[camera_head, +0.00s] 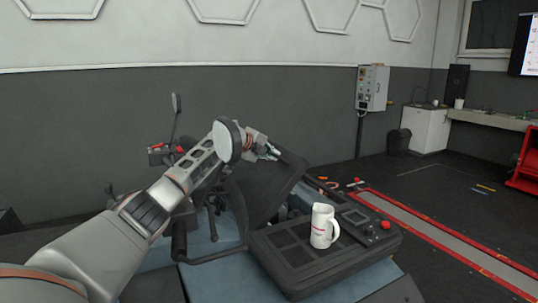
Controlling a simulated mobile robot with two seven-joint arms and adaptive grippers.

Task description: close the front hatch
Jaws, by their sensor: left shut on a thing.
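The front hatch (262,187) looks like the dark, tilted panel in the middle of the view, raised at an angle behind the black console. My left arm reaches in from the left, and my left gripper (271,152) is at the hatch's upper edge. It is shut on that edge, though the exact contact is small and partly hidden. The space under the hatch is mostly hidden by the panel. My right gripper is not in view.
A white mug (323,226) stands on the black console (285,258) in front of the hatch. A red button (386,225) is on the console's right. A red-edged floor track (440,243) runs along the right.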

